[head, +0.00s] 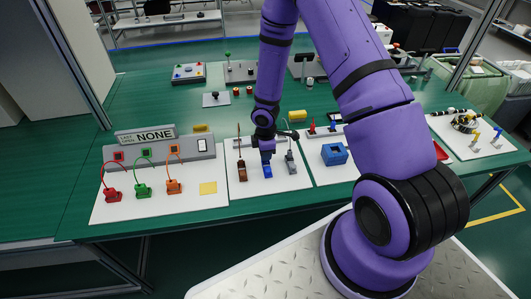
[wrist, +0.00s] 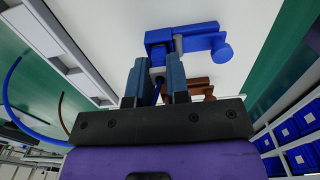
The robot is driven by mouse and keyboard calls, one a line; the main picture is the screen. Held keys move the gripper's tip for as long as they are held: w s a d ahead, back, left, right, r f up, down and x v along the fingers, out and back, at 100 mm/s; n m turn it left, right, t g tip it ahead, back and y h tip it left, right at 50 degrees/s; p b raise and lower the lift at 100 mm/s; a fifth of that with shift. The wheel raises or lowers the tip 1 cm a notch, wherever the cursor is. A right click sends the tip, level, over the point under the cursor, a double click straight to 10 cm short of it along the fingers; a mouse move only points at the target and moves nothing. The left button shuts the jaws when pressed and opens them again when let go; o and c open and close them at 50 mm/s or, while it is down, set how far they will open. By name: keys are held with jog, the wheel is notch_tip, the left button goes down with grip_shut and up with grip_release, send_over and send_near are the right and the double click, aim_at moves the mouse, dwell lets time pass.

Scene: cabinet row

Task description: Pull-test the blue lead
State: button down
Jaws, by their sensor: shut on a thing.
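My gripper (head: 267,156) points down over the middle white board in the head view, right above a blue block (head: 267,172). In the wrist view the two fingers of my gripper (wrist: 156,82) are shut on a part of the blue lead, mostly hidden between them. The blue lead's cable (wrist: 8,82) curves out at the left of the wrist view. The blue block (wrist: 190,38), with a round knob, lies just beyond the fingertips. I cannot tell whether the lead is still seated in it.
A brown block (head: 242,172) and a grey block (head: 291,164) stand close on either side. Left are red (head: 112,195), green (head: 142,190) and orange (head: 174,186) padlock-like pieces below a sign reading "NONE" (head: 153,135). A blue box (head: 334,154) stands right.

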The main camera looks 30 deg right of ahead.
jog(key=shift+f, duration=0.1)
dwell(0.3)
jog(key=c, duration=1)
grip_release()
notch_tip(320, 180, up, 11)
jog(key=shift+f, duration=0.1)
